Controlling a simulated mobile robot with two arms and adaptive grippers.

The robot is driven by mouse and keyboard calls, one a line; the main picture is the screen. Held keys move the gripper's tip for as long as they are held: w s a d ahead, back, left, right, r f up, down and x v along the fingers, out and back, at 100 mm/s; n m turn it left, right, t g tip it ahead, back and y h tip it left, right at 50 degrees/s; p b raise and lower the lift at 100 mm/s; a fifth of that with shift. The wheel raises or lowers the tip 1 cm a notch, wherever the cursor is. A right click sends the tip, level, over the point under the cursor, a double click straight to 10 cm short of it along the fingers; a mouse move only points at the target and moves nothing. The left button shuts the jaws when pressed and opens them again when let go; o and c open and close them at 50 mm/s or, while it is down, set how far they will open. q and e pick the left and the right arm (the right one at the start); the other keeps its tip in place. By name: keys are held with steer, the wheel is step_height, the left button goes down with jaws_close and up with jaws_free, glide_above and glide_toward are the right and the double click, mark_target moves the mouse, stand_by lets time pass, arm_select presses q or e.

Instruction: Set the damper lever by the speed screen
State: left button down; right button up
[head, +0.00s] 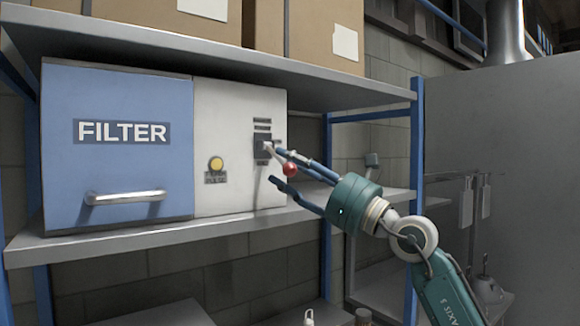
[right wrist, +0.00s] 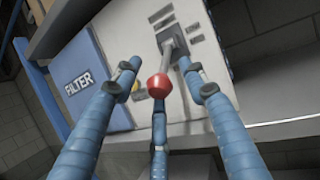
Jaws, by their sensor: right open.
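The damper lever (head: 290,169) has a red ball knob on a thin grey stem and sticks out from a dark slotted plate (head: 262,147) on the white panel. Small labels sit above and beside the plate; I cannot read them. My right gripper (head: 284,170) is open at the lever, with blue fingers spread around the knob. In the right wrist view the red knob (right wrist: 158,86) sits between the open fingers, just above the lower one; I cannot tell whether they touch. The left gripper is out of view. No speed screen can be made out.
The white panel belongs to a unit with a blue FILTER door (head: 117,160), a bar handle (head: 125,197) and a yellow button (head: 216,163). It stands on a grey shelf (head: 150,240) with blue posts. Cardboard boxes (head: 310,30) stand on the shelf above.

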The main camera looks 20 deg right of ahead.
jaws_close()
steer(key=shift+s+d+r, duration=0.1)
steer(key=shift+s+r, duration=0.1)
steer(key=shift+r, duration=0.25)
steer(key=shift+s+d+r, duration=0.1)
steer(key=shift+s+r, duration=0.05)
steer(key=shift+r, duration=0.3)
steer(key=shift+s+r+p, duration=0.25)
steer(key=shift+r+p, duration=0.2)
steer(key=shift+r, duration=0.6)
steer(key=shift+f, duration=0.1)
jaws_free()
steer(key=shift+f, duration=0.1)
steer(key=shift+s+d+f, duration=0.1)
steer(key=shift+f, duration=0.05)
